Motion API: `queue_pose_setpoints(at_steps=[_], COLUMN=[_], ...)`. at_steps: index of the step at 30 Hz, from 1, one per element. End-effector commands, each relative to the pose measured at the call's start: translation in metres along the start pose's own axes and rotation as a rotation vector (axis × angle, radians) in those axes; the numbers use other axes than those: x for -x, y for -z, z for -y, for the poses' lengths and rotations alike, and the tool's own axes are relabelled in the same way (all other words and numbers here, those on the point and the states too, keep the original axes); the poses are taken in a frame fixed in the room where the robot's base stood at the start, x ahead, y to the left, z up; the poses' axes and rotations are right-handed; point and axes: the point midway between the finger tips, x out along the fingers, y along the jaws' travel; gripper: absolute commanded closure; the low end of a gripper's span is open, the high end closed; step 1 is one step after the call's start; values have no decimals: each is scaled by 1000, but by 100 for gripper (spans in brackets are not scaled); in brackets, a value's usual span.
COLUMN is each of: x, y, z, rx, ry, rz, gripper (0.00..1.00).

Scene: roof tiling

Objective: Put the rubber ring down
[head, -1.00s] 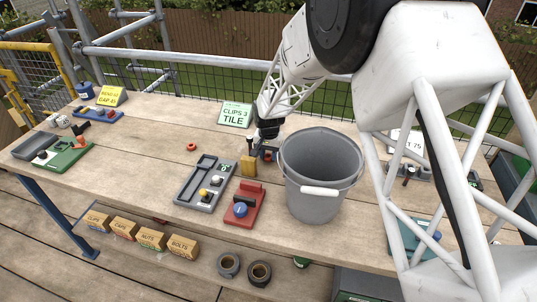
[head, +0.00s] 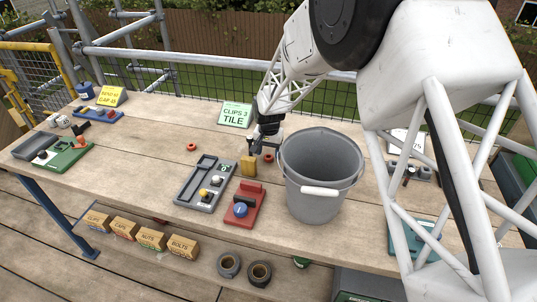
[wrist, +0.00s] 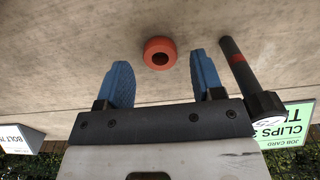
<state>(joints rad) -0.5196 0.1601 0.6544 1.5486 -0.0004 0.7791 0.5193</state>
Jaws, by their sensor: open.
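A small orange-red rubber ring (wrist: 160,53) lies flat on the wooden bench in the wrist view. It also shows in the head view (head: 268,157), just left of the grey bucket. My gripper (wrist: 160,75) is open, its two blue fingers apart with nothing between them. The ring lies just beyond the fingertips, roughly centred between them and apart from both. In the head view my gripper (head: 262,147) is above and beside the ring. A second red ring (head: 191,147) lies farther left on the bench.
A grey bucket (head: 318,190) stands close on the right. A yellow block (head: 249,166), a grey tray (head: 190,193) and a red holder (head: 240,215) lie in front. A green clips card (head: 235,115) stands behind.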

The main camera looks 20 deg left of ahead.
Motion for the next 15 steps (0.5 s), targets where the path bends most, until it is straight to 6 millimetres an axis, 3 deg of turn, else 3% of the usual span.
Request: queue_pose_setpoints(at_steps=[15], x=[80], y=[0], z=[0], rx=[0], ry=[1], rz=[-2], gripper=[39])
